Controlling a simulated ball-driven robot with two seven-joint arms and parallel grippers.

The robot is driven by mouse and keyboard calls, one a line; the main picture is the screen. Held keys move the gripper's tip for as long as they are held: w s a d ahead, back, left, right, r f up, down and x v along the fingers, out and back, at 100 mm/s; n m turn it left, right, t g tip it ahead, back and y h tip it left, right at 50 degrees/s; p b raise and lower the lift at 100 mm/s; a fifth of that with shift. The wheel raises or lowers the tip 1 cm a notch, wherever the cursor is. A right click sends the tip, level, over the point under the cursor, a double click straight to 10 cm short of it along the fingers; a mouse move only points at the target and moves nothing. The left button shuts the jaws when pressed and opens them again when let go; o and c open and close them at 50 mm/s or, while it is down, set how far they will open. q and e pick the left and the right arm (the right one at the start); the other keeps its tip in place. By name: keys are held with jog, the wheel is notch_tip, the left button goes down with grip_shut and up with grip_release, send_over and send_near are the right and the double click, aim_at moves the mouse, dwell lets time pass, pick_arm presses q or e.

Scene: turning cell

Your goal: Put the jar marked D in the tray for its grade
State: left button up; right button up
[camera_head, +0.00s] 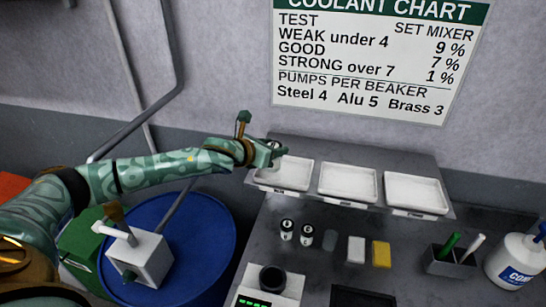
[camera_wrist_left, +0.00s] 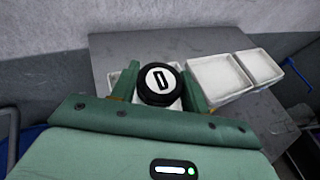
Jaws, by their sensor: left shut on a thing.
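My left gripper (camera_head: 273,153) is shut on the jar marked D (camera_wrist_left: 160,84) and holds it at the left tray (camera_head: 290,175). In the left wrist view the jar's black lid with a white disc and the letter D faces the camera, between the two green fingers. In the head view the gripper mostly hides the jar, at the back left of that tray. I cannot tell whether the jar touches the tray. The middle tray (camera_head: 347,182) and right tray (camera_head: 415,193) look empty. The tray labels are too small to read. My right gripper is out of view.
Two black-lidded jars (camera_head: 287,229) (camera_head: 307,234), a grey beaker (camera_head: 330,240), a white block (camera_head: 356,250) and a yellow block (camera_head: 381,254) stand before the trays. A scale (camera_head: 286,289), pen holder (camera_head: 447,262) and white bottle (camera_head: 513,262) are nearby. A blue drum (camera_head: 205,255) stands left.

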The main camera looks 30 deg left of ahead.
pick_arm(q)
jog(key=shift+w+a+f, duration=0.1)
jog(key=shift+w+f, duration=0.05)
jog(key=shift+f, duration=0.1)
jog(key=shift+w+a+f, duration=0.1)
jog(key=shift+w+f, duration=0.1)
jog(key=shift+f, duration=1.55)
jog(key=o, duration=1.1)
jog(key=shift+f, duration=0.15)
jog(key=shift+s+r, duration=0.15)
jog(key=shift+r, duration=0.05)
jog(key=b+v, duration=0.1)
jog(key=v, duration=1)
jog(key=shift+s+a+r, duration=0.15)
jog(key=shift+s+r, duration=0.1)
jog(key=shift+s, duration=0.05)
